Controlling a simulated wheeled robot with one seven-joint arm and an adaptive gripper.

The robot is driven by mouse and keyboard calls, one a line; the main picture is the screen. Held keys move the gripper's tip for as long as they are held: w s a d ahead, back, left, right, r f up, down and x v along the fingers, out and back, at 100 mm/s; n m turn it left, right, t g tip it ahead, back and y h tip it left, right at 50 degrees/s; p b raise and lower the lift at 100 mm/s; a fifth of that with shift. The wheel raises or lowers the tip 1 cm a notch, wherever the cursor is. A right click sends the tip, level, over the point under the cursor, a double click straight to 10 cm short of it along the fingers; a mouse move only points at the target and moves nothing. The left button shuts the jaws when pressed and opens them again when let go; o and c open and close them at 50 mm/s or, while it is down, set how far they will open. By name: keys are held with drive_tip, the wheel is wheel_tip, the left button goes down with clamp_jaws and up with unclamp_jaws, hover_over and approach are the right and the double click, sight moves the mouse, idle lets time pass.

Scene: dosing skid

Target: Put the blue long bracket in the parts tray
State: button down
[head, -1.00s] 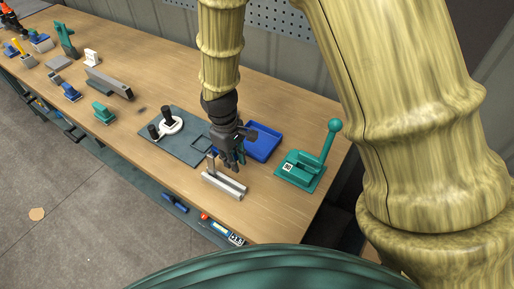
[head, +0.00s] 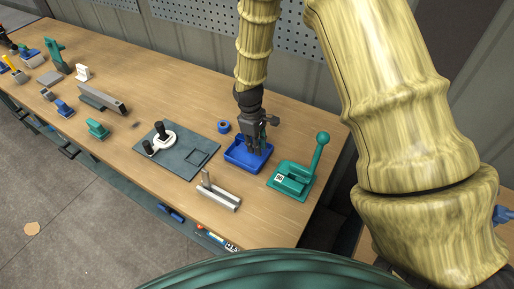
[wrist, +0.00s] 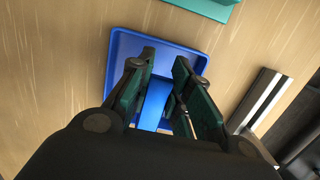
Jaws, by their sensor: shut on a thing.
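The blue parts tray (head: 236,158) lies on the workbench, left of the green lever press. My gripper (head: 257,150) points down over the tray, with its fingertips within the tray's outline. The wrist view shows the tray (wrist: 120,45) beneath the green-padded fingers. The blue long bracket (wrist: 155,106) shows as a brighter blue strip between the fingers, and my gripper is shut on it. In the head view the bracket cannot be told apart from the fingers and tray. Whether it touches the tray floor cannot be told.
A green lever press (head: 293,178) stands close right of the tray. A grey metal rail piece (head: 220,197) with an upright lies toward the front edge. Several other parts lie farther left.

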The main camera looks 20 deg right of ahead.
drive_tip(key=shift+w+d, duration=0.1)
drive_tip(key=shift+d, duration=0.05)
drive_tip(key=shift+f+p, duration=0.9)
drive_tip(key=shift+f, duration=0.85)
drive_tip(key=c, duration=1.3)
unclamp_jaws()
drive_tip(key=shift+f, duration=0.1)
drive_tip(key=shift+w+a+r+b, duration=0.2)
drive_tip(key=shift+r+b, duration=0.45)
drive_tip(key=shift+r, duration=1.4)
drive_tip(key=shift+w+a+r+b, duration=0.15)
drive_tip(key=shift+r+b, duration=0.55)
drive_tip(key=shift+r, duration=1.3)
drive_tip(key=shift+w+a+r+b, duration=0.2)
drive_tip(key=shift+r+b, duration=0.45)
drive_tip(key=shift+r, duration=1.4)
